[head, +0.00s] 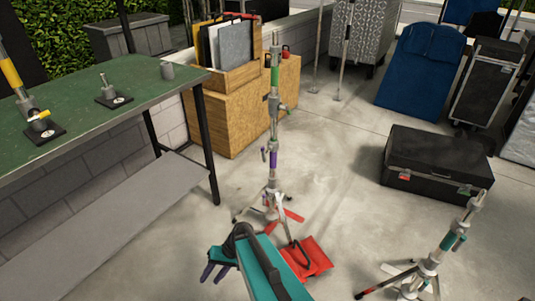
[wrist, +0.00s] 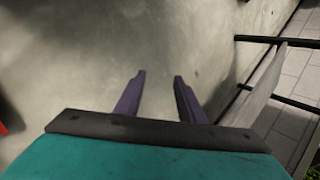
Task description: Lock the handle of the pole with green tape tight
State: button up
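A tall silver stand (head: 272,130) stands upright on the floor in the middle of the head view. It has green tape (head: 275,76) near the top and purple tape (head: 273,160) lower down. A small grey handle or knob (head: 287,107) sticks out to the right below the green tape; whether it is tight cannot be told. A shorter stand (head: 428,266) at the lower right also has a green band (head: 448,240). My gripper (head: 212,275) is low in front of the middle stand, apart from it. In the wrist view my gripper (wrist: 160,95) is open and empty above bare floor.
A green-topped workbench (head: 90,95) stands on the left with a lower grey shelf. A red sandbag (head: 308,258) lies by the middle stand's legs. A wooden box (head: 240,105) stands behind it, a black case (head: 430,165) to the right. Floor between the stands is clear.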

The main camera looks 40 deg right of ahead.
jog(key=s+a+f+n+g+h, duration=0.2)
jog(key=s+f, duration=0.3)
jog(key=s, duration=0.4)
jog(key=s+a+f+n+g+h, duration=0.3)
jog(key=s+f+g+h, duration=0.1)
jog(key=s, duration=0.6)
jog(key=shift+a+f+n+g+h, duration=0.3)
jog(key=shift+f+g, duration=0.1)
jog(key=shift+f, duration=0.2)
jog(key=shift+c, duration=0.6)
jog(key=shift+a, duration=0.1)
